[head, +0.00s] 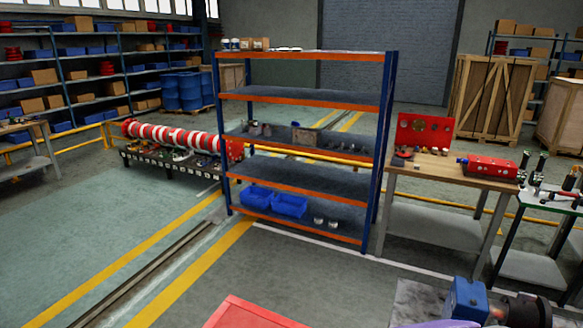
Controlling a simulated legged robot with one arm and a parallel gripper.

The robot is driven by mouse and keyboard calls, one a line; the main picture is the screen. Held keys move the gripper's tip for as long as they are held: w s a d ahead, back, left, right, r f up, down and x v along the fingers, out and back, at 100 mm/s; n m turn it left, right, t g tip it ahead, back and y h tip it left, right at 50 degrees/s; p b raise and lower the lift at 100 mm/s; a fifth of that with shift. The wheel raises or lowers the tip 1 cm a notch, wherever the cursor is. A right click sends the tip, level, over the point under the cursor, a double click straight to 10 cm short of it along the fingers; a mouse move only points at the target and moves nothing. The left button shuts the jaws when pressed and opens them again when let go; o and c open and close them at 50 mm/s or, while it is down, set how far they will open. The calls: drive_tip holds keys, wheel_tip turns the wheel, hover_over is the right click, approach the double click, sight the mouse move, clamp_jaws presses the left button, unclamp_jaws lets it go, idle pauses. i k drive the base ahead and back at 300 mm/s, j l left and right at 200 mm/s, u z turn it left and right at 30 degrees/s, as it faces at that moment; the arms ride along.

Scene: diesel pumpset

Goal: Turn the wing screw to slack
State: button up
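I cannot make out the wing screw in the head view. A blue block-shaped part (466,297) and a dark round part (526,310) sit close together at the bottom right, cut off by the lower edge. They may belong to the pumpset, but I cannot tell. A small piece of something pale purple shows at the bottom edge beside them. My gripper is not in view.
A blue and orange shelf rack (300,97) stands in the middle, with blue bins (290,206) low down. A wooden workbench (452,168) with red parts stands to its right. A red surface (250,313) shows at bottom centre. The green floor at left (90,230) is clear.

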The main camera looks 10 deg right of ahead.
sight(525, 296)
drive_tip(key=k+z, duration=0.1)
drive_tip(key=z, duration=0.3)
drive_tip(key=k+z, duration=0.1)
drive_tip(key=z, duration=0.65)
drive_tip(key=k+l+z, duration=0.15)
drive_tip(key=z, duration=0.25)
